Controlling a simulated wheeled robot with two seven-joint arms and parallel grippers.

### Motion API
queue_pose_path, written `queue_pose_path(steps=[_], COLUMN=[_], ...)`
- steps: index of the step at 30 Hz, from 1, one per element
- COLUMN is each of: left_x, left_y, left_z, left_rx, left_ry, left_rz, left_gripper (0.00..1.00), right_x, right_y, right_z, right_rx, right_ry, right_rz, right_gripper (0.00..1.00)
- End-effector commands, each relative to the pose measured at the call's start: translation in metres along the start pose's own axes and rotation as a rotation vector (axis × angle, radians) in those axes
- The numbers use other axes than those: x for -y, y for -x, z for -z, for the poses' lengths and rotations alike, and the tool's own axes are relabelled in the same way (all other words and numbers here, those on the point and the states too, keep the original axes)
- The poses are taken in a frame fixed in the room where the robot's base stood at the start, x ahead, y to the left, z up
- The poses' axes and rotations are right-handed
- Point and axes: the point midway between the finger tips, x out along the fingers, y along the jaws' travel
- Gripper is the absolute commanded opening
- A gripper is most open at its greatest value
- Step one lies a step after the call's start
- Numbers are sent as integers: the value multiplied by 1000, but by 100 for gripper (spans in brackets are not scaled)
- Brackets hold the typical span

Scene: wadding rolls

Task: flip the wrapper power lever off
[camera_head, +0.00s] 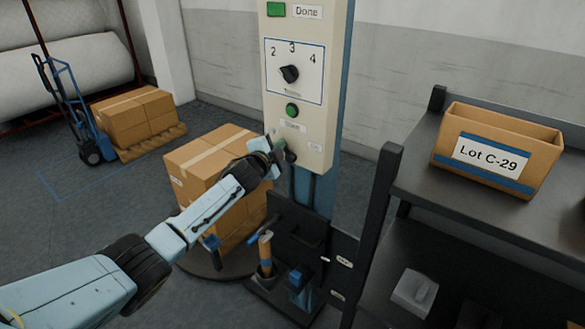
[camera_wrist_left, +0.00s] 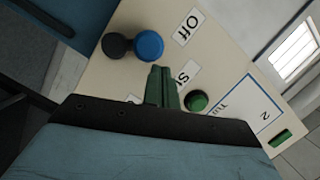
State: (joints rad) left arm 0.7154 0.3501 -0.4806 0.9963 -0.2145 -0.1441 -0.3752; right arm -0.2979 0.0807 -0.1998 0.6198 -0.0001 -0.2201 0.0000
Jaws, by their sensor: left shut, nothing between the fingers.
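The beige control panel (camera_head: 311,98) stands on a blue post in the head view. In the left wrist view, the lever's blue round knob (camera_wrist_left: 148,44) and dark base (camera_wrist_left: 114,46) show on the panel (camera_wrist_left: 105,75), near the "Off" label (camera_wrist_left: 187,27). My left gripper (camera_head: 276,152) is at the panel's lower left in the head view and largely hides the lever there. Its green fingers (camera_wrist_left: 162,88) are shut and empty, below and a little right of the blue knob in the wrist view; I cannot tell whether they touch it. My right gripper is out of view.
A green button (camera_head: 292,110) and a dial (camera_head: 289,74) sit above the lever area. Stacked boxes (camera_head: 218,166) stand behind my left arm. A dark shelf (camera_head: 410,165) with a "Lot C-29" bin (camera_head: 491,157) is at right. A tool holder (camera_head: 292,238) hangs below.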

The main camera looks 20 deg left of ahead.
Motion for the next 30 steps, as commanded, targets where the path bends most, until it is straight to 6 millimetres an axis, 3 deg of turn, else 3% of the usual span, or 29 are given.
queue_pose_path(steps=[25, 30], left_x=[1, 6], left_y=[-3, -2], left_z=[-2, 8], left_rx=[-5, -8], left_ry=[-2, -2], left_rz=[-3, -4], left_gripper=[0, 0], right_x=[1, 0], right_y=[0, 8], right_z=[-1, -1], right_rx=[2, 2], right_ry=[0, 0], right_rz=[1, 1], right_gripper=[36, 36])
